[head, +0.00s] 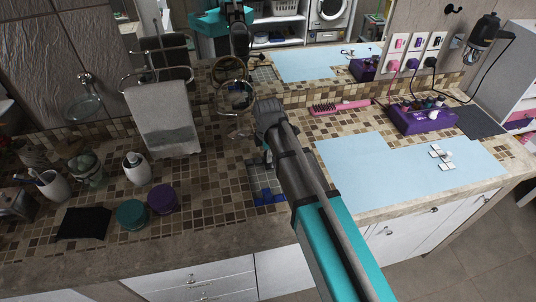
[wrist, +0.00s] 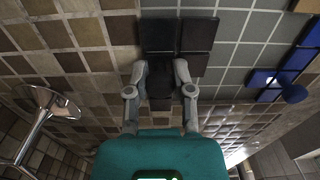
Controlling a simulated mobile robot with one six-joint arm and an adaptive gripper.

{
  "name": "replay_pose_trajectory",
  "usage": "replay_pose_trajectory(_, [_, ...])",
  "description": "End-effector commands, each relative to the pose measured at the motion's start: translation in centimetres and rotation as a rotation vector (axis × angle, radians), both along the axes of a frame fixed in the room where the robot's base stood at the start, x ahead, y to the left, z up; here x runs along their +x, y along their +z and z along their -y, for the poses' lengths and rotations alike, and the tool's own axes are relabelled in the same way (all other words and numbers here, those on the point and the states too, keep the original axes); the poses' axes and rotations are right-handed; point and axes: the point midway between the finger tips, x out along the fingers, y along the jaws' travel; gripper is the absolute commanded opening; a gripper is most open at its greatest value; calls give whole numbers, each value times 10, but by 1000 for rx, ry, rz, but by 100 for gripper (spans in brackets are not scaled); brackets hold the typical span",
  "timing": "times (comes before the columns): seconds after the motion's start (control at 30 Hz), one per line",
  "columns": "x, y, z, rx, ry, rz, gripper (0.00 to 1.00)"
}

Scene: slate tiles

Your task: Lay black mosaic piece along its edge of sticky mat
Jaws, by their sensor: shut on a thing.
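My gripper (wrist: 160,85) is shut on a black mosaic piece (wrist: 160,74), which shows between its two fingers in the wrist view. Several black squares (wrist: 198,36) lie directly beyond and beside the held piece, at the left edge of the grey gridded sticky mat (wrist: 240,52). Whether the held piece touches the surface I cannot tell. Blue pieces (wrist: 308,60) lie at the mat's right side. In the head view, the mat (head: 262,176) and blue pieces (head: 268,196) show beside my arm, which partly hides them and the held piece.
A round mirror on a stand (head: 235,98) is behind my gripper, its metal base (wrist: 40,120) left in the wrist view. Purple (head: 162,198) and green (head: 131,213) jars stand left. A light blue sheet (head: 370,165) with white pieces lies right. Tiled counter is clear left of the mat.

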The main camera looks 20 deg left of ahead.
Motion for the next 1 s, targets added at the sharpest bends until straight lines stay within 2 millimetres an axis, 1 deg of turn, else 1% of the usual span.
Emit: replay_pose_trajectory(1.0, [1,-9,1,0,-1,0,0])
